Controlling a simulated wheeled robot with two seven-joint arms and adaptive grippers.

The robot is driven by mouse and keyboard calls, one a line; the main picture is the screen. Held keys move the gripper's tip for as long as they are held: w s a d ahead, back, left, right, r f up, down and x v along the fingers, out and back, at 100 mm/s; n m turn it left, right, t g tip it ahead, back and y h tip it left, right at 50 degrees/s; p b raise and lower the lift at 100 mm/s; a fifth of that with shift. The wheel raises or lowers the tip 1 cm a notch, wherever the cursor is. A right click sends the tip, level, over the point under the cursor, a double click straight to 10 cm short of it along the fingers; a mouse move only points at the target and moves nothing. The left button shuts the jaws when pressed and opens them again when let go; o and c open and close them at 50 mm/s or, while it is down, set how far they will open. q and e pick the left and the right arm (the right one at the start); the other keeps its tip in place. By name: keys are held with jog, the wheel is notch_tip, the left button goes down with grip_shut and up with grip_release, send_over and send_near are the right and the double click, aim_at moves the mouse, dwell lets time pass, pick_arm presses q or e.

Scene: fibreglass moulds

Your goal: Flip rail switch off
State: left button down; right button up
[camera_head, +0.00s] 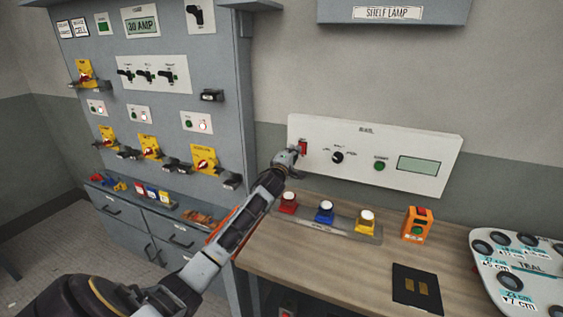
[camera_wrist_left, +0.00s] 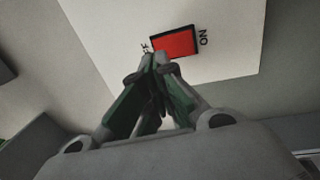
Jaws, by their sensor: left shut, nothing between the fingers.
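The rail switch is a red rocker (camera_head: 303,147) at the left end of a white wall panel (camera_head: 400,150). In the left wrist view the red rocker (camera_wrist_left: 175,41) sits in a black frame with "ON" printed at its right and a partly hidden label at its left. My left gripper (camera_head: 290,157) is shut and empty, just left of and below the rocker. In the left wrist view its fingertips (camera_wrist_left: 158,62) overlap the rocker's lower left corner, near the partly hidden label; I cannot tell whether they touch it. My right gripper is not in view.
The panel also has a black knob (camera_head: 338,157), a green button (camera_head: 379,166) and a display. Below, a wooden bench (camera_head: 330,270) holds red, blue and yellow buttons on a strip, an orange box (camera_head: 417,224) and a dark pad. A grey cabinet (camera_head: 150,60) with switches stands left.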

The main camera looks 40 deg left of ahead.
pick_arm(q)
jog(key=shift+s+f, duration=0.1)
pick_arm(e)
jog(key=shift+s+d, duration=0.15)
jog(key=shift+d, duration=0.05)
pick_arm(q)
jog(key=s+d+r+b, duration=0.1)
jog(key=s+d, duration=0.1)
jog(key=s, duration=0.8)
jog(key=shift+d+r, duration=0.2)
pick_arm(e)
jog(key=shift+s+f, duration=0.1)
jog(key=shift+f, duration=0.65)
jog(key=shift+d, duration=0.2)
pick_arm(q)
jog(key=shift+s, duration=0.1)
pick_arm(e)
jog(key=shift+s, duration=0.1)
